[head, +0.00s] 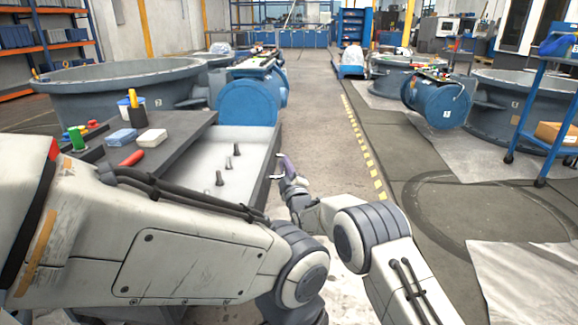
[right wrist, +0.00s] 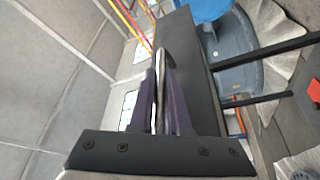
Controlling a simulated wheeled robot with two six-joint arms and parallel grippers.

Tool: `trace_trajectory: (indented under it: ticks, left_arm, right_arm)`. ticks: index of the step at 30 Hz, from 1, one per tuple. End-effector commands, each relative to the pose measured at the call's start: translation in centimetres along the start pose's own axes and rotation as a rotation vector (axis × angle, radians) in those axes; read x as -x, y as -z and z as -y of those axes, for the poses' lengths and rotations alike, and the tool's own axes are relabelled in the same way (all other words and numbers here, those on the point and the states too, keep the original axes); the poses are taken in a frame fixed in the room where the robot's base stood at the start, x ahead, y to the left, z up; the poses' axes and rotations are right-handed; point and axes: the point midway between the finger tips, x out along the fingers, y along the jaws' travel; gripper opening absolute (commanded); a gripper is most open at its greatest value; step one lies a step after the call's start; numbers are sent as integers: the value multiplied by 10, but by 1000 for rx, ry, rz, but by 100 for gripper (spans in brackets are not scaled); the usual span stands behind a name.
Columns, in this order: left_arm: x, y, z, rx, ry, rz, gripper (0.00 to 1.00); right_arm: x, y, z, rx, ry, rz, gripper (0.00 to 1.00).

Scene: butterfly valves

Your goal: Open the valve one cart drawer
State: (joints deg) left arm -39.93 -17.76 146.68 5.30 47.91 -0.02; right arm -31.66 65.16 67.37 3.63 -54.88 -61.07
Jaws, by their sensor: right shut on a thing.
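The cart (head: 165,160) stands at the left with a dark grey top. Its drawer (head: 245,138) is pulled out to the right, showing a pale inside with several dark bolts (head: 228,164). The drawer's dark front panel faces right and also shows in the right wrist view (right wrist: 195,75). My right gripper (head: 287,168) is at that front, its purple fingers shut on the metal drawer handle (head: 277,176). In the right wrist view the handle (right wrist: 160,75) runs between the fingers (right wrist: 162,95). My left arm crosses the lower left; its gripper is not visible.
A black cup with tools (head: 136,112), a blue block (head: 121,137), a white block (head: 152,137) and a red-handled thing (head: 132,157) are on the cart top. Blue valves (head: 248,102) stand behind. The aisle right of the drawer (head: 325,130) is clear.

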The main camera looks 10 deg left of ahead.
Motion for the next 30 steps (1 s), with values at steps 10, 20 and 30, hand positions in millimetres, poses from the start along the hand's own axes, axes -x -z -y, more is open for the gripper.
trace_trajectory:
  ticks: [10,20,30]
  left_arm:
    - [0,0,0,0,0,0,50]
    - [1,0,0,0,0,0,50]
    - [20,1,-2,0,0,0,50]
  right_arm:
    - [0,-1,0,-1,0,3,45]
    - [1,-1,0,0,0,2,45]
    - [38,0,-2,0,4,4,45]
